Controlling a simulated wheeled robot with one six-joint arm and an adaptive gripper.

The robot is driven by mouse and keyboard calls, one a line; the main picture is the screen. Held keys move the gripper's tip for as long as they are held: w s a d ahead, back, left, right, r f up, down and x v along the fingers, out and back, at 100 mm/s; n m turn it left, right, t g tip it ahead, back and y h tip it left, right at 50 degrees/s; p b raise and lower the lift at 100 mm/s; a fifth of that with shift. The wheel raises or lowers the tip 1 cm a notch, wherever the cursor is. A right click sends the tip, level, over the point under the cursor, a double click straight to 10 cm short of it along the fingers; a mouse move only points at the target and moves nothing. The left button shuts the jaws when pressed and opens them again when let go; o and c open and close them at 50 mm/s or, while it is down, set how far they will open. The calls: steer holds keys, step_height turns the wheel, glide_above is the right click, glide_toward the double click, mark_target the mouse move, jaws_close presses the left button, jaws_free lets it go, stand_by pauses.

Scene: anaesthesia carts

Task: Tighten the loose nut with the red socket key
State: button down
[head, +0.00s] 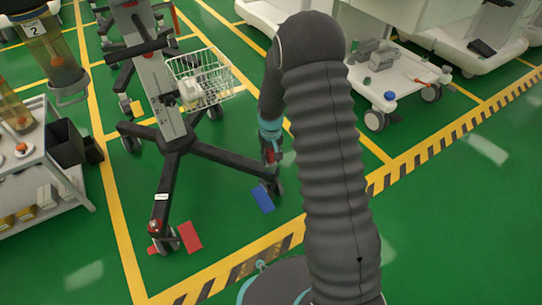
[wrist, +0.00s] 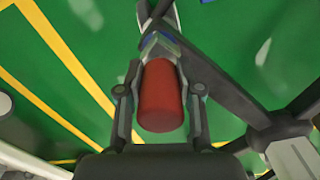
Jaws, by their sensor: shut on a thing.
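The red socket key (wrist: 160,97) shows in the wrist view as a red cylinder between the two fingers of my gripper (wrist: 160,80), which is shut on it. In the head view my gripper (head: 269,149) hangs low over the outer end of a black stand leg (head: 228,159), above a caster (head: 276,187). A small bit of red shows there between the fingers. I cannot make out the loose nut. I cannot tell whether the key touches the leg end.
The wheeled stand's hub (head: 175,139) has several black legs. A blue patch (head: 263,199) and a red patch (head: 190,236) lie on the green floor. A wire basket (head: 205,80) hangs on the stand. A grey trolley (head: 50,170) stands left; white carts (head: 400,85) stand behind.

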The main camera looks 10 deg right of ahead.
steer(key=m, duration=0.4)
steer(key=shift+m, duration=0.3)
steer(key=m, duration=0.5)
steer(key=shift+n, duration=0.6)
steer(key=shift+r+p, duration=2.45)
steer(key=shift+r, duration=1.6)
